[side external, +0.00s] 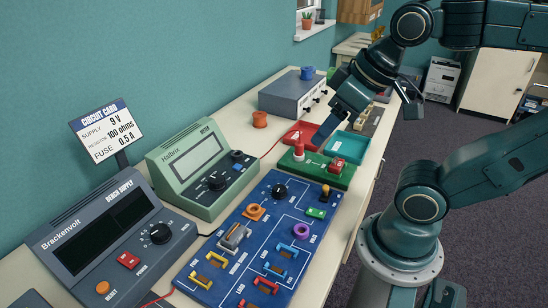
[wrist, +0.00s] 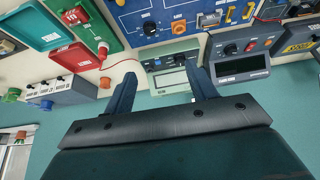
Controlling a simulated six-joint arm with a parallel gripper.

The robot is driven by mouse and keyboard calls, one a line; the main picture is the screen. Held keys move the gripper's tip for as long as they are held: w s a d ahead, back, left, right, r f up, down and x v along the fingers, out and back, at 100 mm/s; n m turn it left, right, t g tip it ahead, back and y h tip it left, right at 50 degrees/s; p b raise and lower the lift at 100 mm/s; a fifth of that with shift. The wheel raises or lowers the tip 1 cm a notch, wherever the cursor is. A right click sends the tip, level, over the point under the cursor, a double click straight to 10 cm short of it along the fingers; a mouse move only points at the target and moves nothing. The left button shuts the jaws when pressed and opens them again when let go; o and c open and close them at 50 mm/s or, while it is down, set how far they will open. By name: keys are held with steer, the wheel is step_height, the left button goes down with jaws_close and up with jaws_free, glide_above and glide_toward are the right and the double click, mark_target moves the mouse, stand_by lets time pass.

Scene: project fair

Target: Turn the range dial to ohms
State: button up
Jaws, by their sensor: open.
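The grey-green Halbrix meter (side external: 190,165) stands against the wall, left of centre in the side view, with a pale display and a black dial (side external: 217,181) on its sloped front. The dial's setting is too small to read. The meter also shows upside down in the wrist view (wrist: 160,70), beyond and partly between the fingertips. My gripper (side external: 324,132) is above the bench near the red tray, to the right of the meter. In the wrist view my gripper (wrist: 163,76) has its two fingers wide apart, with nothing between them.
The blue circuit board (side external: 211,288) lies in front of the meter. The Brackenvolt supply (side external: 72,272) and circuit card (side external: 105,127) are at left. A green board (side external: 316,174), red tray (side external: 290,138), teal tray (side external: 350,147), orange spool (side external: 260,120) and grey box (side external: 290,93) stand farther right.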

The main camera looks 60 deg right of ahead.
steer(key=m+g, duration=0.6)
steer(key=m, duration=0.9)
glide_above(216, 179)
step_height(216, 179, down, 4)
steer(key=r, duration=0.1)
steer(key=shift+w+a+f+m, duration=0.1)
steer(key=shift+w+f+m, duration=0.3)
steer(key=shift+w+f, duration=0.1)
steer(key=shift+f, duration=0.1)
steer(key=f, duration=1.3)
steer(key=shift+s+f, duration=0.3)
steer(key=shift+s, duration=0.1)
steer(key=c, duration=1)
